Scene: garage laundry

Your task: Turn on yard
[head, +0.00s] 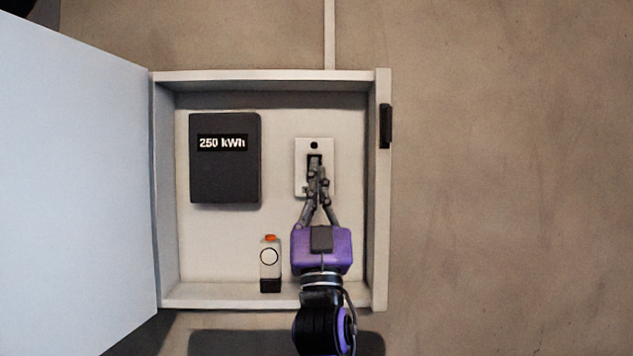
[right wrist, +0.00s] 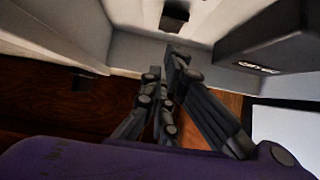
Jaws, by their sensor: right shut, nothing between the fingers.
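A white switch plate (head: 300,183) with a black dot at its top and a dark switch (head: 314,159) in its middle is fixed to the back wall of an open grey box. My right gripper (head: 317,168) is shut and empty, with its fingertips in front of the switch and hiding its lower part. I cannot tell whether they touch. In the right wrist view the closed fingertips (right wrist: 167,68) point towards a dark block (right wrist: 175,17) on the pale back wall, probably the switch. No label reading "yard" is legible. My left gripper is not in view.
A dark meter (head: 224,175) reading "250 kWh" is left of the plate. A small grey device (head: 270,262) with an orange top stands below. The box's rim (head: 382,230) surrounds my gripper; its pale door (head: 75,190) hangs open to the left.

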